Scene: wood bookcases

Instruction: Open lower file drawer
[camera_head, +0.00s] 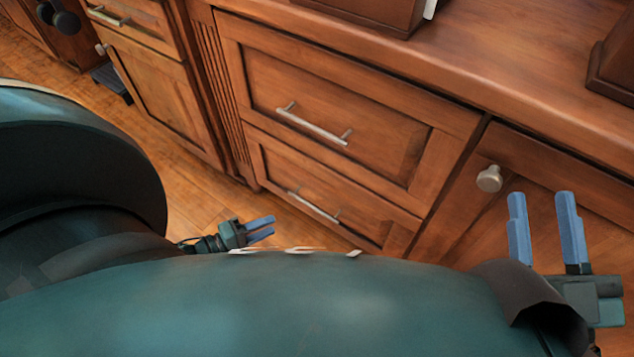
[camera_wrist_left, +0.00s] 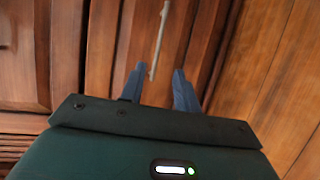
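The lower file drawer (camera_head: 345,196) is a wood-panelled front low in the bookcase, and it looks closed. Its silver bar handle (camera_head: 313,205) runs across the panel. The upper drawer (camera_head: 385,140) above it has a similar bar handle (camera_head: 312,125). My left gripper (camera_head: 262,229) is left of and below the lower handle, apart from it. In the left wrist view its blue fingers (camera_wrist_left: 157,86) are spread, and a bar handle (camera_wrist_left: 158,45) lies ahead, with one end near the left fingertip. My right gripper (camera_head: 541,212) has its fingers apart and empty, in front of a cabinet door at the right.
A cabinet door (camera_head: 545,190) with a round knob (camera_head: 489,179) stands right of the drawers. Dark wooden objects rest on the countertop (camera_head: 500,60). Wood floor (camera_head: 195,195) is open at the lower left. My own body hides the bottom of the head view.

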